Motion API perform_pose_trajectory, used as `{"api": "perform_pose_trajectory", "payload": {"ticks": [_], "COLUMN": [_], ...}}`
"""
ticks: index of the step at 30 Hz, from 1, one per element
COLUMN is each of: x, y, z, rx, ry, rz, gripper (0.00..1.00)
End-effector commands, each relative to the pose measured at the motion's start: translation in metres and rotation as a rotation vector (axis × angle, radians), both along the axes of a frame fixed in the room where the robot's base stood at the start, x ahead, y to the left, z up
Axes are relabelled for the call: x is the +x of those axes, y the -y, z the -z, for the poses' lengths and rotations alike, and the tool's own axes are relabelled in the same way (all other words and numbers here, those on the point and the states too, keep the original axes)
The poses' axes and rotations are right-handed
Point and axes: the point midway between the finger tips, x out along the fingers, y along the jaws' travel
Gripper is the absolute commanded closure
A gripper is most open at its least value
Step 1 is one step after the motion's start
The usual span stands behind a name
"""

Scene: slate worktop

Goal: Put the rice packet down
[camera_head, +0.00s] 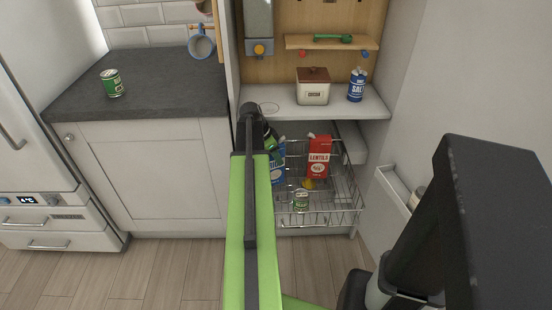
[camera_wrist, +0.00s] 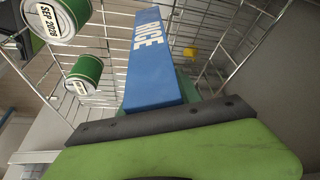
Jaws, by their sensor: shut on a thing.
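The blue rice packet (camera_wrist: 154,62) is in my gripper (camera_wrist: 165,112); its "RICE" lettering faces the wrist camera. In the wrist view it stretches away from the dark-edged green jaw, with wire mesh behind it. In the head view the packet (camera_head: 279,165) shows at the left side of the pull-out wire basket (camera_head: 345,205), partly hidden by my arm. I cannot tell whether its far end touches the basket floor.
A red lentils box (camera_head: 318,157), a green can (camera_head: 301,201) and a small yellow thing (camera_head: 308,184) are in the basket. The wrist view shows two green cans, one nearer (camera_wrist: 84,75). A shelf (camera_head: 340,104) with a canister and salt tin overhangs the basket's back.

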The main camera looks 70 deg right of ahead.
Motion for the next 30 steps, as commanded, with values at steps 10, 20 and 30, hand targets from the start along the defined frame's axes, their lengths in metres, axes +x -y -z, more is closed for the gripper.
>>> {"api": "perform_pose_trajectory", "payload": {"ticks": [10, 20, 30], "x": [0.0, 0.001, 0.025], "y": [0.0, -0.001, -0.025], "z": [0.001, 0.001, -0.013], "rx": [0.0, 0.0, 0.0], "ry": [0.0, 0.0, 0.0], "rz": [-0.001, -0.001, -0.006], "gripper": [0.53, 0.39, 0.39]}}
